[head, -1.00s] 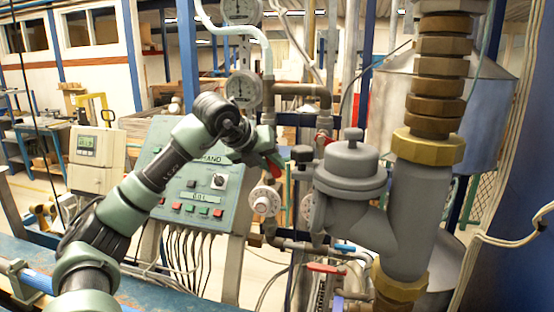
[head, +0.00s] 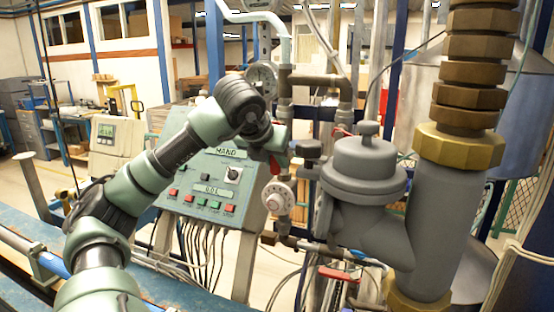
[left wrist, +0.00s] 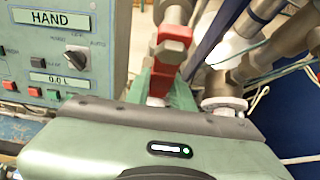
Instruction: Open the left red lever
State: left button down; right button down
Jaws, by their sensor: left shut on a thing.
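The left red lever (head: 275,166) sits on the vertical pipe beside the control panel in the head view, hanging down just below my left gripper (head: 277,146). In the left wrist view the same red lever (left wrist: 172,42) stands out in front of the gripper body, with a green finger (left wrist: 182,95) close to it. My left gripper is shut on the red lever; the fingertips and exact contact are partly hidden. My right gripper is in neither view.
A grey control panel (head: 203,178) labelled HAND stands left of the lever. A round white dial (head: 278,197) is just below it. A grey valve body (head: 362,168) and thick pipe (head: 437,210) stand to the right. Another red lever (head: 337,273) is lower down.

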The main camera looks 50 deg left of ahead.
pick_arm(q)
jog(key=shift+a, duration=0.1)
jog(key=c, duration=1.2)
grip_release()
jog(key=v, duration=0.8)
jog(key=shift+p, duration=0.3)
jog(key=shift+f, duration=0.15)
